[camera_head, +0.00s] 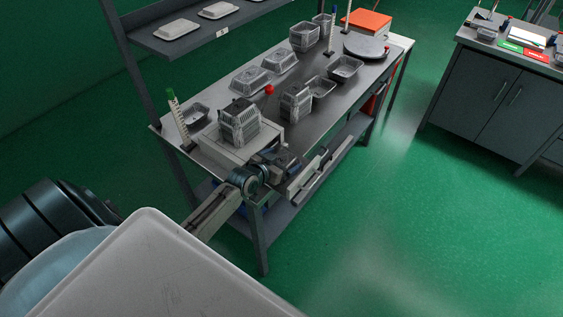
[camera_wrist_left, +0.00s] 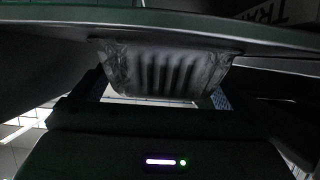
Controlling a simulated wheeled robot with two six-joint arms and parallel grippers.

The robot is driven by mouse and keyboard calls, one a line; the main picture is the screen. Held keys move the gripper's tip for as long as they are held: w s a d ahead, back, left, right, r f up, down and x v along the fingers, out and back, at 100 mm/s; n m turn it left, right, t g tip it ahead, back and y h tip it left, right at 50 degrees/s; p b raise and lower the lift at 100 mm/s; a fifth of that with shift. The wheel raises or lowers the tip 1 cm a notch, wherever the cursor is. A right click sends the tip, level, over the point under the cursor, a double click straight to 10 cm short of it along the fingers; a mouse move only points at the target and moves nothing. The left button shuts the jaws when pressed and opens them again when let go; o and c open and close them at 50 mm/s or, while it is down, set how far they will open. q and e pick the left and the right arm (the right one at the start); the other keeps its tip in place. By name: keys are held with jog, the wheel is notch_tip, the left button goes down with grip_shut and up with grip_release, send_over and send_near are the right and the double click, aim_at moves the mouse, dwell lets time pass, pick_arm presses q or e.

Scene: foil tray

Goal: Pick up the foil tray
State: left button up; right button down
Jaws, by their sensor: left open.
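In the head view several silver foil trays stand on the grey metal table. A tall stack of foil trays (camera_head: 240,122) is at its near end, and a second stack (camera_head: 297,101) is just beyond. My left gripper (camera_head: 287,160) is at the table's front edge, to the right of the nearer stack. It is open and appears empty. The left wrist view shows one ribbed foil tray (camera_wrist_left: 160,72) ahead of the gripper body. I cannot tell which tray in the head view this is. My right gripper is not in view.
Small open trays (camera_head: 345,67), upturned trays (camera_head: 250,81), a round grey disc (camera_head: 366,46) and an orange-topped box (camera_head: 367,21) share the table. A shelf (camera_head: 190,36) with pale trays hangs behind. A grey cabinet (camera_head: 490,90) stands at right. Green floor lies clear between.

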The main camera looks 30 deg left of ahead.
pick_arm(q)
jog(key=c, duration=1.1)
jog(key=shift+r, duration=0.1)
